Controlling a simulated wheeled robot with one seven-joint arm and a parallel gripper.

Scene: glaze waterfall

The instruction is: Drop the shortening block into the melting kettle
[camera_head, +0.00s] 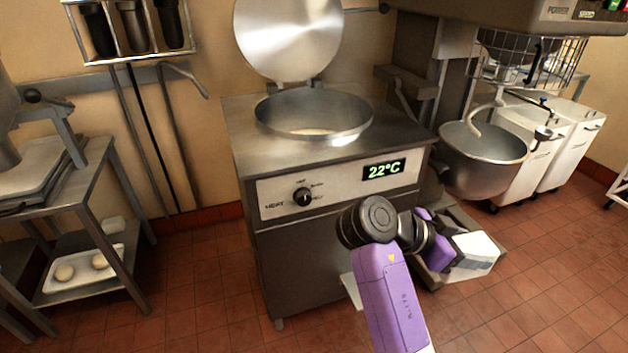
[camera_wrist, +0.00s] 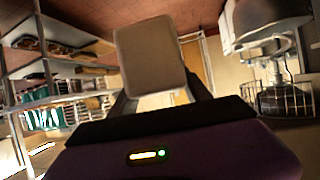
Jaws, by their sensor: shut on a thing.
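The melting kettle (camera_head: 316,108) is a round steel pan set in a metal cabinet. Its round lid (camera_head: 287,35) stands raised behind it, so the mouth is open. A pale patch shows on its inside bottom. The cabinet's display (camera_head: 384,169) reads 22°C. My gripper (camera_wrist: 155,95) is shut on the shortening block (camera_wrist: 150,55), which looks tan and shaded in the wrist view. In the head view a pale block (camera_head: 475,249) shows at my gripper's end, low and right of the kettle cabinet, outside and below its mouth. My arm partly hides the gripper there.
A mixer with a steel bowl (camera_head: 484,160) stands right of the kettle, and its base lies around my gripper in the picture. White bins (camera_head: 540,135) are farther right. A metal rack (camera_head: 75,200) with a tray stands at left. Red floor tiles are clear in front.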

